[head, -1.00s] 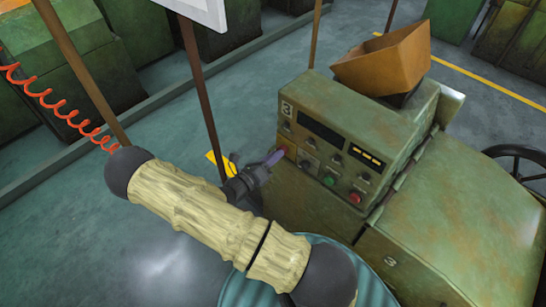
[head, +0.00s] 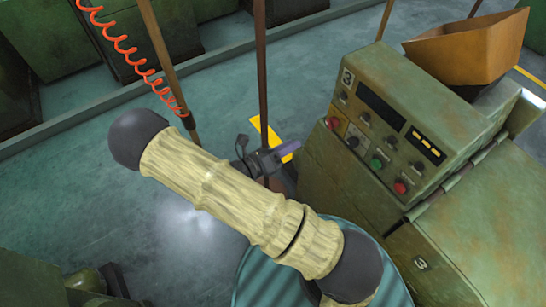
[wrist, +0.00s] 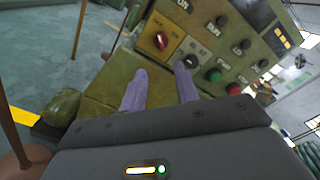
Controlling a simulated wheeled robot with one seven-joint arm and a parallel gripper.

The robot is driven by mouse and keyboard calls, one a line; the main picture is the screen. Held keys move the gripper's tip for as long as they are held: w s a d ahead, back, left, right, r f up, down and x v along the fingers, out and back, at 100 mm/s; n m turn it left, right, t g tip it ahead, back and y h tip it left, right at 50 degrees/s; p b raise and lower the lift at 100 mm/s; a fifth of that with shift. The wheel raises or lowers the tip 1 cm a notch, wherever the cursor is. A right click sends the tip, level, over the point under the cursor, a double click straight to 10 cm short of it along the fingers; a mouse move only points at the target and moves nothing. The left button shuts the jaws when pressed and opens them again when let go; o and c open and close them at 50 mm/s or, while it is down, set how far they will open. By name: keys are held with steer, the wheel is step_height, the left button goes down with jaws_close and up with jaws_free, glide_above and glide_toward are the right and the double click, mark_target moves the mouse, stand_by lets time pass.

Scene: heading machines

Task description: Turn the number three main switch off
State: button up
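The panel marked 3 (head: 385,120) has a red rotary knob on a yellow plate at its left end, the main switch (head: 333,123). In the wrist view the main switch (wrist: 162,41) shows beyond my fingertips, with lettering reading ON above it. I cannot tell surely which way its knob points. My gripper (head: 292,149) is left of the panel, apart from the switch. In the wrist view its two purple fingers (wrist: 160,82) stand apart with nothing between them, so it is open. My forearm hides part of the gripper in the head view.
Beside the switch are a black knob (head: 352,142), a green button (head: 376,163) and another red button (head: 400,187). An orange hopper (head: 468,48) stands on the machine. A brown post (head: 262,75) rises behind my gripper. Open floor lies to the left.

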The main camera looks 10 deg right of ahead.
steer(key=b+v, duration=0.1)
steer(key=v, duration=0.4)
stand_by(0.4)
steer(key=s+d+r+m+g+y, duration=0.1)
steer(key=s+d+m+g+y, duration=0.1)
steer(key=s+m+g+y, duration=0.45)
steer(key=s+d+m+g+y, duration=0.1)
steer(key=d+m+g+y, duration=0.15)
steer(key=m, duration=0.65)
step_height(320, 180, up, 10)
steer(key=w+m+t+y, duration=0.1)
steer(key=m+t+y, duration=0.4)
steer(key=m, duration=1)
steer(key=y, duration=0.3)
steer(key=shift+w+f+m, duration=0.2)
steer(key=shift+w+m, duration=0.15)
